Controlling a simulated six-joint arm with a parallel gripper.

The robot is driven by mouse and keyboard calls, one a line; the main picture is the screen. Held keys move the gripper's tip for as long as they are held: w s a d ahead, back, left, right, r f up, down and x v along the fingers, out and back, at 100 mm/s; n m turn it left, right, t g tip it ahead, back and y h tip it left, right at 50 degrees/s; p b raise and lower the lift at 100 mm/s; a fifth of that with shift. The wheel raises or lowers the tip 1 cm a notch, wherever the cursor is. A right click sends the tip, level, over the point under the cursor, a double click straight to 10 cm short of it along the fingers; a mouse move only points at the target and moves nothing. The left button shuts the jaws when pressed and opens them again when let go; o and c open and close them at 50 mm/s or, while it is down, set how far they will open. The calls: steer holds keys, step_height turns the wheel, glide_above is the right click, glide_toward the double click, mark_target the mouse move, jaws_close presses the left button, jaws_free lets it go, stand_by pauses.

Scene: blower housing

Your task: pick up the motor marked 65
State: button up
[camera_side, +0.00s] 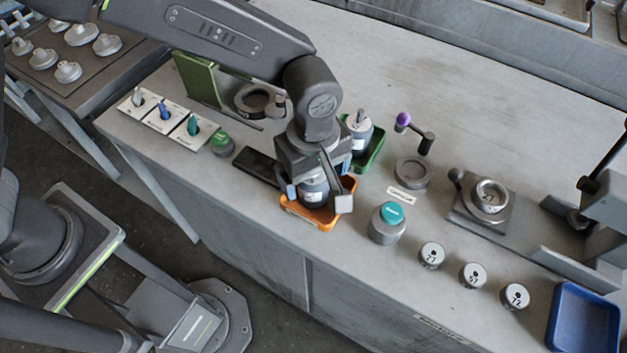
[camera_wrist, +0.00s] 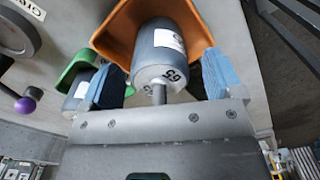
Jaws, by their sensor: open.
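The motor marked 65 (camera_wrist: 160,48) is a grey cylinder with a white label and a thin shaft, in the orange tray (camera_wrist: 208,28). Its number shows upside down in the wrist view. In the side view, the motor (camera_side: 314,194) stands in the orange tray (camera_side: 325,222), partly hidden by my gripper (camera_side: 315,186). My gripper (camera_wrist: 161,84) is open, with one blue-padded finger on each side of the motor. A gap shows beside the left finger; I cannot tell whether the right finger touches.
Just behind is a green tray (camera_side: 376,150) with another motor (camera_side: 359,128). A teal-topped part (camera_side: 388,222) stands close right of the orange tray, and a dark flat block (camera_side: 256,167) lies left. Several numbered caps (camera_side: 432,256) and a blue bin (camera_side: 584,320) are farther right.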

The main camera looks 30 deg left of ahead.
steer(key=c, duration=1.3)
